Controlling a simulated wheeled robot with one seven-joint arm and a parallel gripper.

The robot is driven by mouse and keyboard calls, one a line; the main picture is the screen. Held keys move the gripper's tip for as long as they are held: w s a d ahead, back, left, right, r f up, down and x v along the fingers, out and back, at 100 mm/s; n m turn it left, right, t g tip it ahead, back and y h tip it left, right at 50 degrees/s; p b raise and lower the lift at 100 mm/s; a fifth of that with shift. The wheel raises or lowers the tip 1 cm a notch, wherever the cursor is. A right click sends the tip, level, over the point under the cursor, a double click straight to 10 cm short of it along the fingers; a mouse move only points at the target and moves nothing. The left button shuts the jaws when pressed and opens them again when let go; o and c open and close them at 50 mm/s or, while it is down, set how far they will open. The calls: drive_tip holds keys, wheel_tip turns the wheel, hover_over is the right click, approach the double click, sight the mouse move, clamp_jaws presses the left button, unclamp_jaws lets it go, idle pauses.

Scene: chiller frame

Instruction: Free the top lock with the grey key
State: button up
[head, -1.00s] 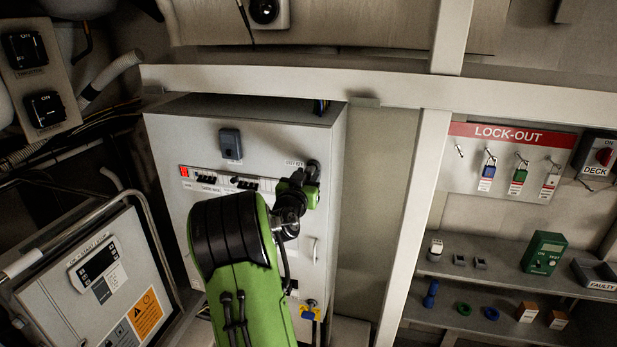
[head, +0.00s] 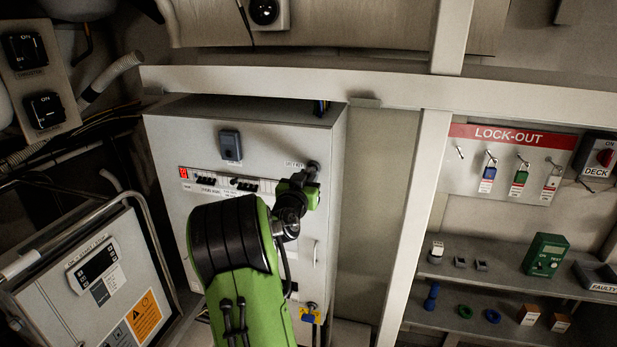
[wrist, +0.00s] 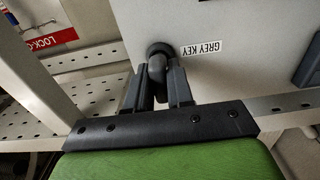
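The top lock (head: 313,168) is a dark round fitting at the upper right of the grey cabinet's front. In the wrist view the same lock (wrist: 160,50) sits beside a label reading GREY KEY. A dark grey key (wrist: 157,76) stands out from it toward me. My gripper (wrist: 158,88) has one finger on each side of the key, and both appear to touch it. In the head view my gripper (head: 303,182) is at the lock, and my arm hides part of the cabinet front. The key's tip is hidden in the lock.
The grey cabinet (head: 180,135) carries breakers and a blue-grey box. A lower fitting (head: 310,313) with yellow and blue sits below. A white post (head: 414,200) stands right of the cabinet. Beyond it are the LOCK-OUT board (head: 508,133) and shelves with small items.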

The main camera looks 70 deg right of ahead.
drive_tip(key=shift+f+m+b, duration=0.1)
drive_tip(key=shift+m+b, duration=0.7)
drive_tip(key=shift+b, duration=0.85)
drive_tip(key=shift+m+b, duration=0.6)
drive_tip(key=shift+b, duration=0.3)
drive_tip(key=shift+m+b, duration=1.1)
drive_tip(key=shift+b, duration=0.85)
drive_tip(key=shift+m+b, duration=1.7)
drive_tip(key=shift+b, duration=0.55)
drive_tip(key=shift+m+b, duration=0.6)
drive_tip(key=shift+b, duration=0.2)
drive_tip(key=shift+m+b, duration=0.6)
drive_tip(key=shift+b, duration=0.05)
drive_tip(key=shift+m+b, duration=0.3)
drive_tip(key=shift+m+b, duration=0.9)
drive_tip(key=shift+m, duration=0.4)
